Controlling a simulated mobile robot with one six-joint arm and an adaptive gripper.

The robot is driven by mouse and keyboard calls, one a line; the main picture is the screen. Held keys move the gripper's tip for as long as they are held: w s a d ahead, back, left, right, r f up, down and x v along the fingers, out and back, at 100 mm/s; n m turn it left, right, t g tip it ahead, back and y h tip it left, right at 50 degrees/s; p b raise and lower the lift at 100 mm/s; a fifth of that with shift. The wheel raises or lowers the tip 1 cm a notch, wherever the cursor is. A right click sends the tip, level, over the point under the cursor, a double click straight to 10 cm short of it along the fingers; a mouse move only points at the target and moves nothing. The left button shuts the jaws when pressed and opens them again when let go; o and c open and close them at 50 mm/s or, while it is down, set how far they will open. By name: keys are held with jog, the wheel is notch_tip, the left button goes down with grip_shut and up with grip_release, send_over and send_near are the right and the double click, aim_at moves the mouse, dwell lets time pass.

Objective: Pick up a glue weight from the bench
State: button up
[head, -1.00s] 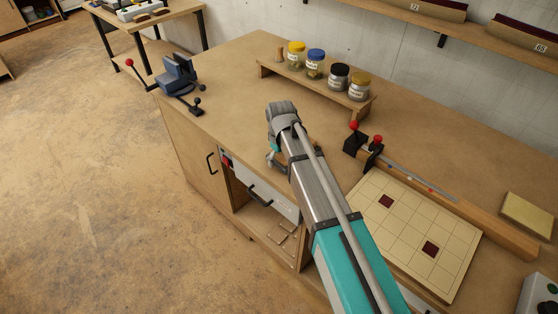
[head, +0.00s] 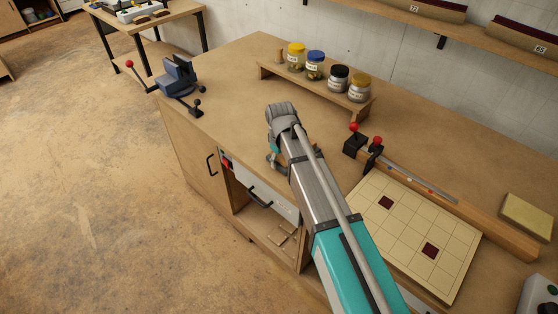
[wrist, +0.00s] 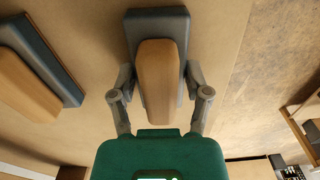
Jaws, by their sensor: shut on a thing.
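In the wrist view a glue weight (wrist: 158,60), a dark grey slab with a wooden handle block on it, lies between the two fingers of my gripper (wrist: 160,86). The fingers are closed against its sides. I cannot tell whether the held weight touches the bench or hangs just above it. A second weight (wrist: 38,70) of the same kind lies apart to the left on the bench (wrist: 95,30). In the head view my own arm hides the held weight and most of the gripper.
In the head view a small shelf (head: 345,95) with several jars stands behind my arm. A blue vise (head: 180,75) is on the far left corner. A red-knobbed clamp fixture (head: 362,148) and a gridded board (head: 400,258) lie to the right. The bench's front edge is close.

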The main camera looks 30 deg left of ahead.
jog(key=shift+r, duration=0.1)
jog(key=shift+r+p, duration=0.9)
jog(key=shift+p, duration=0.15)
jog(key=s+a+r+p, duration=0.3)
jog(key=s+r+p, duration=0.8)
jog(key=s, duration=0.2)
jog(key=shift+s+a, duration=0.25)
jog(key=shift+a, duration=0.05)
